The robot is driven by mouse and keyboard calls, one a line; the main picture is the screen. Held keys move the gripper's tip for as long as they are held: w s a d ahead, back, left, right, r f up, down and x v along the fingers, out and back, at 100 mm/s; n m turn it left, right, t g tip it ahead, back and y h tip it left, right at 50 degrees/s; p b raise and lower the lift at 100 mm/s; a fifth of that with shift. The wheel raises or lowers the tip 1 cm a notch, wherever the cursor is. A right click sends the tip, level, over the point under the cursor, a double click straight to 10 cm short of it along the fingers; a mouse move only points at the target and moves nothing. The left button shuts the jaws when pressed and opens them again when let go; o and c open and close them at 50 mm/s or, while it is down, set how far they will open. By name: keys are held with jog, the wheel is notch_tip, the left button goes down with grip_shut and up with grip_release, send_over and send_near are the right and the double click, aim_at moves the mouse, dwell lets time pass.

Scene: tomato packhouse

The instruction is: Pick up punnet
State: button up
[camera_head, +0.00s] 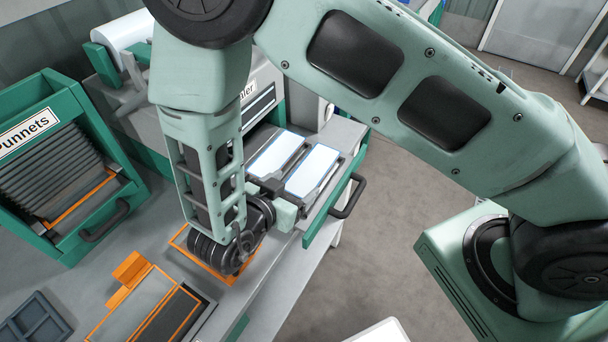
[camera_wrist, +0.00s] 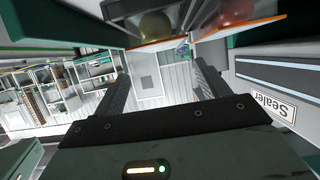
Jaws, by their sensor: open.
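My gripper (camera_wrist: 160,72) shows in the wrist view with its two dark fingers wide apart and nothing between them. In the head view my gripper (camera_head: 282,203) is at the front of the sealer's tray, and the arm hides part of the area. A stack of dark punnets (camera_head: 50,178) sits in the green "Punnets" dispenser at the left. An orange-edged container (camera_wrist: 165,42) with a green and a red round shape shows at the top of the wrist view, beside the fingers. I cannot tell if it is a punnet.
The sealer (camera_head: 150,95) has two pale panels (camera_head: 312,170) and a dark handle (camera_head: 348,197). An orange-framed square (camera_head: 231,282) lies under my wrist. An orange-framed panel (camera_head: 140,305) and a blue-grey tray (camera_head: 35,322) lie at the front left.

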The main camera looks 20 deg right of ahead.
aim_at(313, 170)
jog(key=p+x, duration=0.1)
jog(key=x, duration=0.3)
jog(key=p+x, duration=0.2)
jog(key=x, duration=0.3)
jog(key=shift+w+a+f, duration=0.1)
jog(key=shift+f, duration=0.15)
jog(key=c, duration=0.7)
